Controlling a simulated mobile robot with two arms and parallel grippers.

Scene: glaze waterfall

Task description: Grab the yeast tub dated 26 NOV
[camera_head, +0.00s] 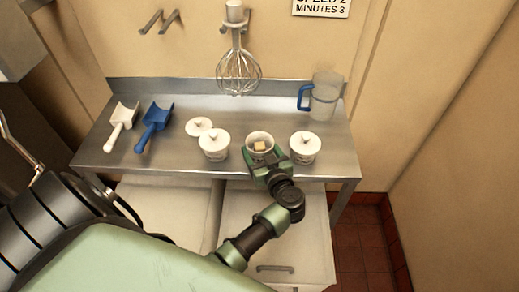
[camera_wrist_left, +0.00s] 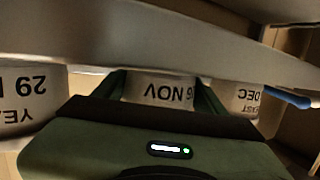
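Three white tubs stand on the steel table. The middle tub (camera_head: 260,140) has no lid and a pale block inside. The left tub (camera_head: 214,150) and right tub (camera_head: 304,150) have knobbed lids on. My left gripper (camera_head: 266,160) is at the front of the middle tub, a finger on each side. The left wrist view shows labels upside down. The tub between my fingers (camera_wrist_left: 163,88) reads "6 NOV", its first digit partly hidden. The tub at picture left (camera_wrist_left: 30,95) reads "29", and one at right (camera_wrist_left: 245,98) reads "DEC". Whether my fingers press the tub is unclear.
A loose white lid (camera_head: 199,127) lies behind the left tub. A white scoop (camera_head: 122,123) and a blue scoop (camera_head: 154,122) lie at the left. A clear jug (camera_head: 324,97) stands at the back right. A whisk (camera_head: 239,72) hangs above the table (camera_head: 330,165).

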